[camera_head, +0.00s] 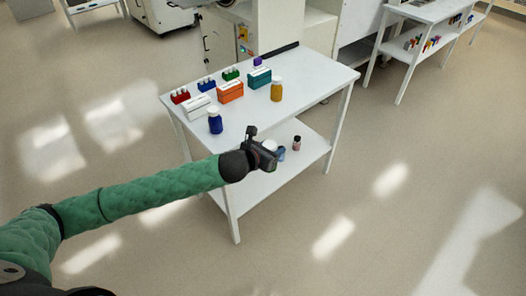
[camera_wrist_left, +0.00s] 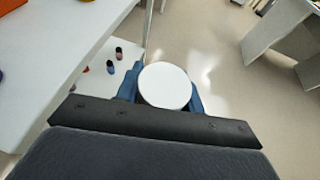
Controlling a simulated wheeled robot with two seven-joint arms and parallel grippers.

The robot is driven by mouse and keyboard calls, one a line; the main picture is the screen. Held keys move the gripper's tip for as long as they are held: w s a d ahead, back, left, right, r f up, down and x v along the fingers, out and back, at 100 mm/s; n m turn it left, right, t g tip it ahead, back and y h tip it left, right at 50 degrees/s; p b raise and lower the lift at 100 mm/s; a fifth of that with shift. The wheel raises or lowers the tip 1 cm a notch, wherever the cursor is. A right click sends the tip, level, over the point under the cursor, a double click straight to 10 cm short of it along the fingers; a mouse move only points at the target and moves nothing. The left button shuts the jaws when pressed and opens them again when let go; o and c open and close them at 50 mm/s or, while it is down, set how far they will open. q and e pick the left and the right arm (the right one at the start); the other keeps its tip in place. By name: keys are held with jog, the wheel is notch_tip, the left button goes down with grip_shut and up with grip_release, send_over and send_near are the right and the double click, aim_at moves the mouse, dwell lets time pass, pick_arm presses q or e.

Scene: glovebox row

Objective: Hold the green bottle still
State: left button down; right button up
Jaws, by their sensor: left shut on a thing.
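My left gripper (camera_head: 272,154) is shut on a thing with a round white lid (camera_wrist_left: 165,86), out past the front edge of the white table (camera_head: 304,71). In the left wrist view the lid sits between two blue finger pads (camera_wrist_left: 196,102). The body below the lid is hidden, so I cannot tell whether it is green. The white lid (camera_head: 270,146) shows partly in the head view behind the gripper. No green bottle is plainly visible elsewhere. My right gripper is not in view.
On the tabletop stand a blue bottle (camera_head: 215,123), a yellow bottle (camera_head: 276,92), and several coloured boxes and racks, such as an orange box (camera_head: 230,92). A small dark-capped pink bottle (camera_head: 296,144) stands on the lower shelf. Open floor lies to the right.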

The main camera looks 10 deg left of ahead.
pick_arm(q)
jog(key=shift+w+d+r+m+g+h, duration=0.1)
jog(key=shift+w+d+m+g+h, duration=0.25)
jog(key=shift+d, duration=0.4)
jog(key=shift+w+d+r+m+g+h, duration=0.1)
jog(key=shift+w+d+m+g+h, duration=0.1)
jog(key=shift+w+d+m+h, duration=0.35)
jog(key=shift+w+d+m+g+h, duration=0.25)
jog(key=shift+w+d, duration=0.2)
jog(key=shift+d, duration=0.45)
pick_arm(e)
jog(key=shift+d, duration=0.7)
